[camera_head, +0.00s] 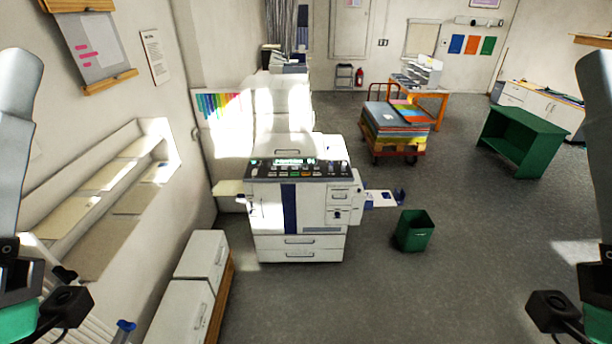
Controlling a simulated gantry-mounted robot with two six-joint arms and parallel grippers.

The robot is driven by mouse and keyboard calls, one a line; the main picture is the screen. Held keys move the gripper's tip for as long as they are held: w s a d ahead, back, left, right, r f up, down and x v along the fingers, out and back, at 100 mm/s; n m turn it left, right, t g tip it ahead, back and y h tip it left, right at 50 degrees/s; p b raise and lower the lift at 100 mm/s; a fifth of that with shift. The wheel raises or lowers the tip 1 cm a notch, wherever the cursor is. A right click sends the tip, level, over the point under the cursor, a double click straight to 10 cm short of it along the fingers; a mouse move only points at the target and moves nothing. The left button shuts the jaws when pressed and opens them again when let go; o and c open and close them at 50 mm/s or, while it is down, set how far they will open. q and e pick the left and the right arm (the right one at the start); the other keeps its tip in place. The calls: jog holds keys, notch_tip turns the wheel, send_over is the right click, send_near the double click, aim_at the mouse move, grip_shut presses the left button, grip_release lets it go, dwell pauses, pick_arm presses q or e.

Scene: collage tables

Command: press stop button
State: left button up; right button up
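A white copier-like machine (266,208) with a dark blue stripe stands on the floor in the middle of the view. Its dark control panel (262,172) runs along the top front edge, with a lit green display (290,161) and a row of small coloured buttons (294,174). The buttons are too small for me to read which one is stop. My two arms come in at the left and right edges, apart from the machine. Their wrist parts show at the bottom corners, but the gripper fingers are not visible.
A green bin (415,231) stands right of the machine, below its side tray (381,199). Low white cabinets (181,305) stand at the front left. A cart with stacked coloured sheets (396,119) and a green table (523,135) stand further back. The floor at front right is clear.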

pick_arm(q)
grip_shut()
dwell(1.4)
